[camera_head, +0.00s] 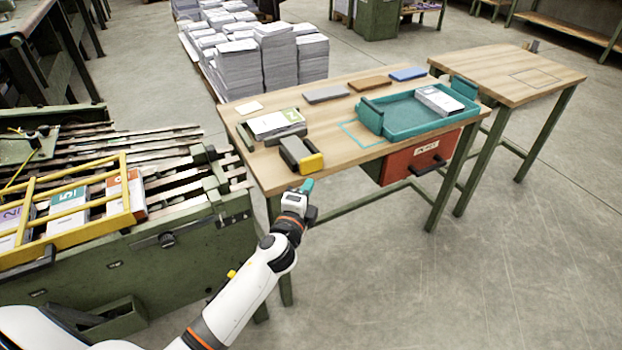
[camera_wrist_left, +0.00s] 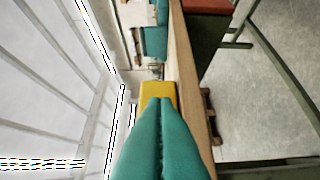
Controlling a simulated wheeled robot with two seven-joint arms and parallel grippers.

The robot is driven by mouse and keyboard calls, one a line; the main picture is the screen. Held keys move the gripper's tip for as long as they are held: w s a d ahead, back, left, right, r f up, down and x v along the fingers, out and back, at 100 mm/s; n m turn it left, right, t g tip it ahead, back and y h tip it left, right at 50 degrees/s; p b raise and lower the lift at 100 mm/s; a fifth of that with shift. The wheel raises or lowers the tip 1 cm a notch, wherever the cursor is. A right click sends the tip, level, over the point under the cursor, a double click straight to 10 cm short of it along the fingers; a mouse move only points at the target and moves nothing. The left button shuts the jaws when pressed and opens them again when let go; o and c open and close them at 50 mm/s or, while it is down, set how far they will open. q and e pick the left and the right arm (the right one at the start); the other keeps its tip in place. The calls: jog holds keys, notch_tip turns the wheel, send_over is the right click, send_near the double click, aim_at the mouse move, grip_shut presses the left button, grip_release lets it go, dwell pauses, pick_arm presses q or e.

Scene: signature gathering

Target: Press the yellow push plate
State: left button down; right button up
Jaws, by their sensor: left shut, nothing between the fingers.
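The yellow push plate (camera_head: 312,163) is on the front end of a small grey device (camera_head: 294,151) near the table's front left edge. In the left wrist view the yellow plate (camera_wrist_left: 157,94) is straight beyond my fingertips. My left gripper (camera_head: 306,185) is shut and empty, its teal fingers (camera_wrist_left: 161,103) together. It is just in front of the plate, by the table edge. The wrist view shows the fingertips overlapping the plate's lower part; I cannot tell whether they touch it. My right gripper is not in view.
The wooden table (camera_head: 350,160) also holds a booklet stack (camera_head: 272,123), a teal tray (camera_head: 410,118) and several flat coloured blocks. A red drawer (camera_head: 425,157) hangs under it. A green machine with a yellow guard (camera_head: 75,217) stands at the left. The floor at the right is clear.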

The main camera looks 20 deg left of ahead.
pick_arm(q)
jog(key=s, duration=0.4)
jog(key=s+d, duration=0.1)
jog(key=shift+s+r, duration=0.15)
jog(key=shift+s, duration=0.25)
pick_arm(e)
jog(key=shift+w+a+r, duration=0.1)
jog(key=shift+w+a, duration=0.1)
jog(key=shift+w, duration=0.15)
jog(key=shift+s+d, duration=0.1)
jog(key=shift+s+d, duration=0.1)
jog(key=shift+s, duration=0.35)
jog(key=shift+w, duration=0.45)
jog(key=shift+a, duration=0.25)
